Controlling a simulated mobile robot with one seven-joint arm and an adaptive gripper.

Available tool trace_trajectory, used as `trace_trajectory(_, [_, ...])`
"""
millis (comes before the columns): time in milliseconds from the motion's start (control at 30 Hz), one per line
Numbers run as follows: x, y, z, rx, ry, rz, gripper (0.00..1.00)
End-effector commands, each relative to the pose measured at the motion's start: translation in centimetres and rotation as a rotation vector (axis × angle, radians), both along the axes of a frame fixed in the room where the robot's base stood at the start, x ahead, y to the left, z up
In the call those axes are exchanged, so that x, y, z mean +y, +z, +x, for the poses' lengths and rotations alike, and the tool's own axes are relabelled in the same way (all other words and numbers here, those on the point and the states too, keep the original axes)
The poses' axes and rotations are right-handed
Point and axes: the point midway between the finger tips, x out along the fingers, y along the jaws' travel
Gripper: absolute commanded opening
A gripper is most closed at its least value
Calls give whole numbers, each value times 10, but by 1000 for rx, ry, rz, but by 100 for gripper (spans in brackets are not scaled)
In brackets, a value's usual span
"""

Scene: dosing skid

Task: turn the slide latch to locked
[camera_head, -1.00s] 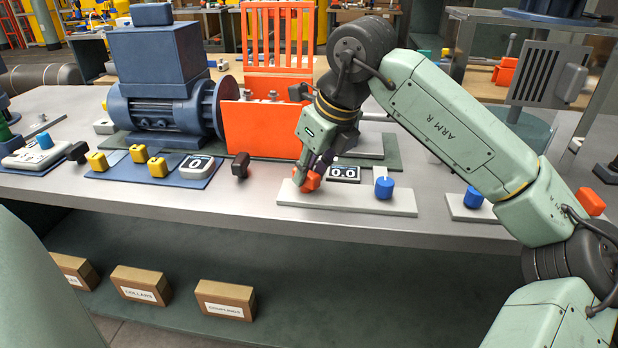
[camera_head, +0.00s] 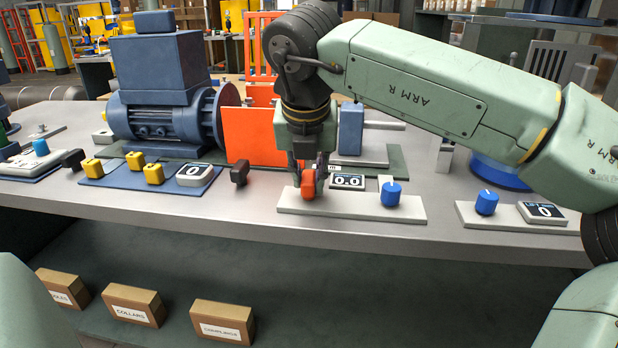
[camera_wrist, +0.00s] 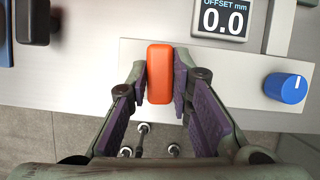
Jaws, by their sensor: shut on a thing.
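An orange handle (camera_head: 308,186) stands on the left part of a pale plate (camera_head: 350,208) at the bench's front edge. No label shows on it, so I cannot tell from its marking that it is the slide latch. In the wrist view the orange handle (camera_wrist: 159,73) points straight up and down the picture. My gripper (camera_head: 308,178) comes down on it from above. In the wrist view my gripper (camera_wrist: 161,82) has its purple pads against the handle's left and right sides. The fingers partly hide the handle in the head view.
A dark handle (camera_head: 239,173) stands to the left. An orange panel (camera_head: 252,135) and a blue motor (camera_head: 160,115) stand behind.

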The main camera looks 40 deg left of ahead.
Motion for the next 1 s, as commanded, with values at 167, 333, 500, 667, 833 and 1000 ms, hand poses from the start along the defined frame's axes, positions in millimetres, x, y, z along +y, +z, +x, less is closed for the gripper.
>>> trace_trajectory(167, [0, 0, 0, 0, -69, 0, 0])
trace_trajectory(333, [0, 0, 0, 0, -103, 0, 0])
trace_trajectory(500, [0, 0, 0, 0, -114, 0, 0])
trace_trajectory(667, [0, 0, 0, 0, -115, 0, 0])
trace_trajectory(833, [1, 1, 0, 1, -114, 1, 22])
trace_trajectory(1000, [0, 0, 0, 0, -113, 0, 33])
